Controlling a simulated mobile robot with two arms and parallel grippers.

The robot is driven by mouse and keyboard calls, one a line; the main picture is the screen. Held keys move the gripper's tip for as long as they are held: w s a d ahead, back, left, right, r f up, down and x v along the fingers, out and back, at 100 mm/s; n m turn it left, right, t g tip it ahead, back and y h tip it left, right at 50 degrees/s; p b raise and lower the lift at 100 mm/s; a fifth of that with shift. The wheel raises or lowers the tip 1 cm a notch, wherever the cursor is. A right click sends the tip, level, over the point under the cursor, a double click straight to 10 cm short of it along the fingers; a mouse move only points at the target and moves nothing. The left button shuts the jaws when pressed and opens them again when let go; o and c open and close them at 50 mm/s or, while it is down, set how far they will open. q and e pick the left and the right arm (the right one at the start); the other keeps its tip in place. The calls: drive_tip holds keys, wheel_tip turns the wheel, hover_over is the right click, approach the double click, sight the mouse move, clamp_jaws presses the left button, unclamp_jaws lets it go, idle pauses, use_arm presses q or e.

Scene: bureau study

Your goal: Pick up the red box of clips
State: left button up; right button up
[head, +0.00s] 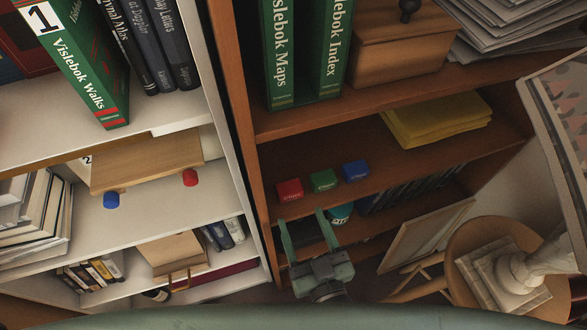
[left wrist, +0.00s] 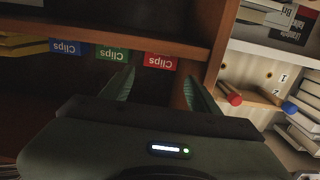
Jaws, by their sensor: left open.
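The red box of clips (head: 289,189) sits near the front edge of the brown shelf, at the left end of a row with a green box (head: 323,180) and a blue box (head: 355,171). In the left wrist view the red box (left wrist: 160,61) appears upside down, beyond the fingers. My left gripper (head: 303,230) is open and empty, below and in front of the shelf edge, apart from the boxes. Its two fingers also show in the left wrist view (left wrist: 158,88). My right gripper is not in view.
A brown upright (head: 243,130) stands left of the red box, beside a white bookcase (head: 150,135). A round stool (head: 500,270) with books stands at lower right.

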sight(291, 194)
use_arm(q)
drive_tip(key=x, duration=0.6)
drive_tip(key=shift+w+r+p, duration=0.15)
drive_tip(key=shift+w+p, duration=0.2)
drive_tip(key=shift+w+a, duration=0.25)
drive_tip(key=shift+w, duration=0.3)
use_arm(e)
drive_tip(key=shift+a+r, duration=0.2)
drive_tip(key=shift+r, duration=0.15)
use_arm(q)
drive_tip(key=c, duration=1.1)
drive_tip(key=shift+c, duration=0.2)
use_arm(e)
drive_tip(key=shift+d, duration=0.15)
